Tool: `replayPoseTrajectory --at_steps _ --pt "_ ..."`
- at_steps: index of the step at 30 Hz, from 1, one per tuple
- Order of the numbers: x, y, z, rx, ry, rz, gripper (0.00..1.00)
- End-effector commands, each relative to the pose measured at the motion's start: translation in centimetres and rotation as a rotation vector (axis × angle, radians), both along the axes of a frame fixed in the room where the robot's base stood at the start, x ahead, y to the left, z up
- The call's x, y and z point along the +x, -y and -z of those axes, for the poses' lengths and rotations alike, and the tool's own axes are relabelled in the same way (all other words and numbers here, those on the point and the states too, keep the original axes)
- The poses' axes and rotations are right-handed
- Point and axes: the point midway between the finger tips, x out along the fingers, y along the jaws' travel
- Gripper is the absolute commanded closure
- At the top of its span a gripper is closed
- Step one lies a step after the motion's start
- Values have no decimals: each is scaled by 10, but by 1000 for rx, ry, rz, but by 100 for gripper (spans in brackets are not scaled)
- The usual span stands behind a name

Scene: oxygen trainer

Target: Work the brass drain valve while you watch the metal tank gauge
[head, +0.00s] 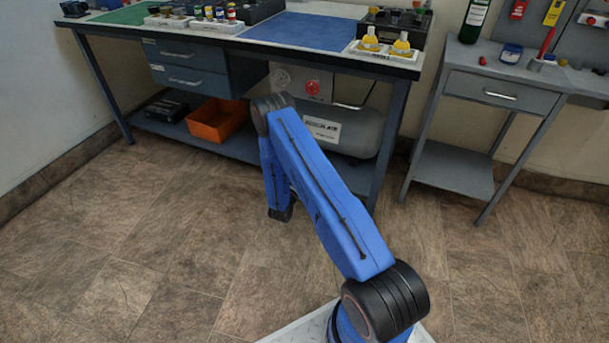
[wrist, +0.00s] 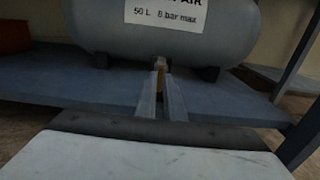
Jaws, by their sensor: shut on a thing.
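The grey metal tank (head: 362,130) lies on the lower shelf of the workbench, with a white label. In the wrist view the tank (wrist: 170,42) fills the top, and its label reads 50 L, 8 bar max. The small brass drain valve (wrist: 160,65) shows under the tank's middle. My gripper (wrist: 163,85) points at it, with its fingers shut on the valve, which they partly cover. In the head view my arm hides the valve and the gripper. I cannot make out a tank gauge face or needle in either view.
A pale panel (head: 300,82) behind the tank carries a red knob (head: 312,88) and a round disc. An orange bin (head: 217,120) stands left on the shelf (wrist: 90,85). A grey side table (head: 500,95) stands at right. The floor in front is clear.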

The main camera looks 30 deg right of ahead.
Motion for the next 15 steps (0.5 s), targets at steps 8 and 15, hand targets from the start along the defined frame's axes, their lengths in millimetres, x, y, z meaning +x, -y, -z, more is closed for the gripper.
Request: replayPoseTrajectory --at_steps 8,15 --pt "0 0 0 -1 -1 0 73" --pt "-4 -6 0 0 -1 -1 73"
